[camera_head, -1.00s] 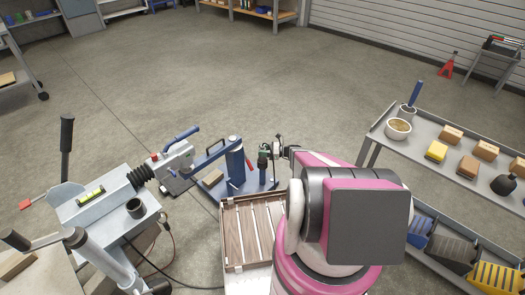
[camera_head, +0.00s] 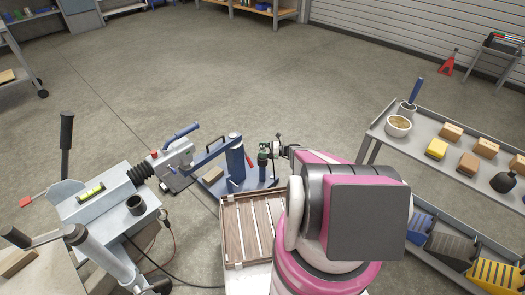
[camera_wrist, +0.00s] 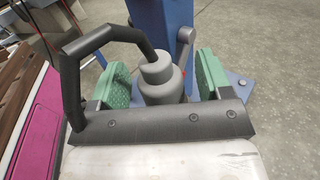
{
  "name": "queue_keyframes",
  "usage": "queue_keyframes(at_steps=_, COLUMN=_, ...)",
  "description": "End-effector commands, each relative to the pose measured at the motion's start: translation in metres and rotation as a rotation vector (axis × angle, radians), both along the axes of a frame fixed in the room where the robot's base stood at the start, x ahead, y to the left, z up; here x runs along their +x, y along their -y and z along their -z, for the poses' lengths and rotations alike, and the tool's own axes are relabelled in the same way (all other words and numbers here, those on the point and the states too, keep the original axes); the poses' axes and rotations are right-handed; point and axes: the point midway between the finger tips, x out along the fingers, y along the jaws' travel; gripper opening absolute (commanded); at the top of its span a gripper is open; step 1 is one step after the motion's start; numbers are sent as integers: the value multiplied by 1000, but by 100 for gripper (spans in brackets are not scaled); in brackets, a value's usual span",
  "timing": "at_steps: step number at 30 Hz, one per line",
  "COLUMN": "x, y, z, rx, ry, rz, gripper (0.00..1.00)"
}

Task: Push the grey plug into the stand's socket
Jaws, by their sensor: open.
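The grey plug (camera_wrist: 160,84), a stepped cylinder with a narrower rounded top, stands between the two green finger pads in the wrist view. My gripper (camera_wrist: 160,82) is open, with a visible gap between the plug and the right pad; contact on the left is unclear. In the head view my gripper (camera_head: 264,148) is small and partly hidden by my arm, just right of the stand's blue post (camera_head: 235,160). The blue post also shows behind the plug in the wrist view (camera_wrist: 165,22). The socket and the plug's lower end are hidden, so I cannot tell how they meet.
A slatted wooden crate (camera_head: 250,228) lies in front of the stand. A grey machine (camera_head: 100,205) with levers stands left. A grey cart (camera_head: 450,160) with boxes and bowls is at right. A black bent tube (camera_wrist: 72,75) rises beside the left pad. Open floor lies behind.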

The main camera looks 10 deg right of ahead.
Motion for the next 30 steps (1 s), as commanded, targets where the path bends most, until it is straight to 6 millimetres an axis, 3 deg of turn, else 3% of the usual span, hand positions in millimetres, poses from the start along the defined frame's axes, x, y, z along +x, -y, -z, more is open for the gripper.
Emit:
queue_keyframes(at_steps=5, x=-3, y=11, z=0, rx=-1, ry=0, rz=1, gripper=72)
queue_keyframes(at_steps=19, x=-22, y=88, z=0, rx=0, ry=0, rz=2, gripper=72)
queue_keyframes(at_steps=30, x=-27, y=105, z=0, rx=1, ry=0, rz=0, gripper=72)
